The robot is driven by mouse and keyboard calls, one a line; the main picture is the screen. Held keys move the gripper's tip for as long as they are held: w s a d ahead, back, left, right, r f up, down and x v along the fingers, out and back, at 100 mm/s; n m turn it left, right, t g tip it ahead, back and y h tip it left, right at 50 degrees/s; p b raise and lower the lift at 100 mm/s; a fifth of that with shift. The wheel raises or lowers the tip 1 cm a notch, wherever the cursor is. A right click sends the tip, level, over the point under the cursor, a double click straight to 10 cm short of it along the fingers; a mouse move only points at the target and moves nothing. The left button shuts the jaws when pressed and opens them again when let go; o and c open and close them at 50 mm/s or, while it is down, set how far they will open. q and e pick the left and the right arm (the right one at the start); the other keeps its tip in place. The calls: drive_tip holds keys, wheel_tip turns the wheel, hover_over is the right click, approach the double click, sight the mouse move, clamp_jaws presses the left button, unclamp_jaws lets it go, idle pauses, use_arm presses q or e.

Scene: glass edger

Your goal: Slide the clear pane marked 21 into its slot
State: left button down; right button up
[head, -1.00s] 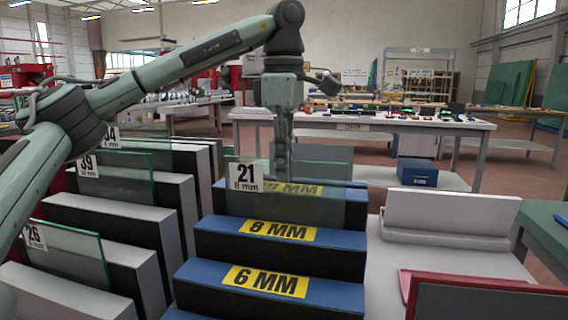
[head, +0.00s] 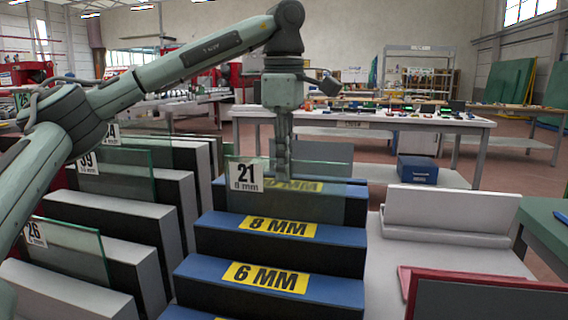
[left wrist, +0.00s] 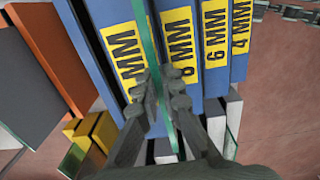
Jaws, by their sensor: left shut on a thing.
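The clear pane marked 21 (head: 310,200) stands upright at the blue stepped rack (head: 345,238), in front of the rear step whose yellow label shows through the glass. Its white tag is at its upper left. My left gripper (head: 283,176) is shut on the pane's top edge from above. In the left wrist view the pane (left wrist: 147,45) shows as a thin green edge between the fingers (left wrist: 163,95), beside the yellow labels of the rack (left wrist: 212,80). Whether its lower edge sits in a slot cannot be told. My right gripper is not in view.
Grey racks on the left hold panes marked 39 (head: 110,178) and 26 (head: 75,250). A pale stand (head: 450,215) and a red-edged frame (head: 485,285) are on the right. A worktable (head: 360,122) stands behind.

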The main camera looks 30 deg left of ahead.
use_arm(q)
drive_tip(key=c, duration=1.6)
unclamp_jaws()
drive_tip(key=shift+f, duration=0.1)
drive_tip(key=r, duration=1.2)
drive_tip(key=shift+s+d+r, duration=0.1)
drive_tip(key=shift+s, duration=0.1)
